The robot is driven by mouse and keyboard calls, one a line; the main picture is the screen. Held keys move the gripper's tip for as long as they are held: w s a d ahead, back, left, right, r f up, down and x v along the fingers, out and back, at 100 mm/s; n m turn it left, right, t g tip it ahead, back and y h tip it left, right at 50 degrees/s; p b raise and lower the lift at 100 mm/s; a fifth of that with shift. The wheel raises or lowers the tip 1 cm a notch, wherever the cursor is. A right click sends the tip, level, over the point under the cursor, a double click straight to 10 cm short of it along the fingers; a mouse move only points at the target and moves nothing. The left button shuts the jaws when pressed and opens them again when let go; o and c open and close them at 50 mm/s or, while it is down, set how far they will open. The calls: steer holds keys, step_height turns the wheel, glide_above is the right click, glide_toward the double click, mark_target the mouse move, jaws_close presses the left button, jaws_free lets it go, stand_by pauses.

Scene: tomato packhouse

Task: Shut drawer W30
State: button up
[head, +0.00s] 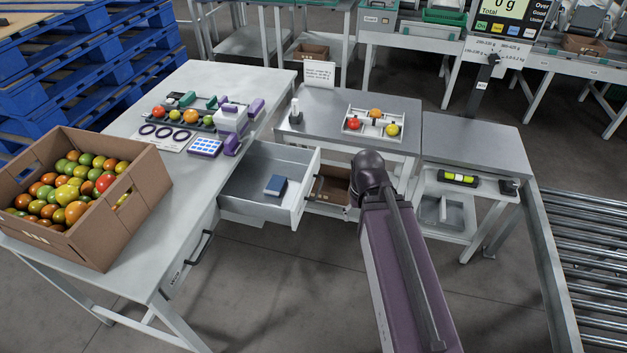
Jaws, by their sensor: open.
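An open drawer (303,188) sticks out from the right side of the left workbench, under its top. It is light grey, with a dark bar handle (314,188) on its front. A small blue box (276,186) lies inside it. No drawer label is readable, so I cannot tell whether it is W30. A second drawer (186,267) nearer on the same bench looks shut. My purple arm rises from the bottom, and its dark joint is just right of the open drawer's front. My gripper is not visible.
The left workbench (125,170) carries a box of tomatoes (115,222), a blue-and-white pad (205,147) and purple-and-white blocks. A middle table (345,103) holds a divided tray with fruit. A roller conveyor (590,260) is at right. Floor in front of the drawer is open.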

steer(key=shift+w+f+m, duration=0.15)
steer(key=shift+w+m, duration=0.35)
steer(key=shift+w, duration=0.15)
steer(key=c, duration=0.7)
steer(key=w+m+y, duration=0.1)
steer(key=w+m, duration=0.2)
steer(key=w+m+y+b, duration=0.1)
steer(key=w+m, duration=0.2)
steer(key=w, duration=0.1)
steer(key=w+m+t+y+b, duration=0.1)
steer(key=w+m+y, duration=0.1)
steer(key=w+m, duration=0.1)
steer(key=shift+w+a+f+m, duration=0.1)
steer(key=shift+w+f+m, duration=0.3)
steer(key=shift+w, duration=0.35)
jaws_close()
steer(key=w+d+r+m+t+y+b, duration=0.2)
steer(key=w+d+m+y, duration=0.1)
steer(key=w+m, duration=0.8)
steer(key=shift+w+d+y, duration=0.15)
steer(key=shift+w+y, duration=0.3)
steer(key=shift+y, duration=0.25)
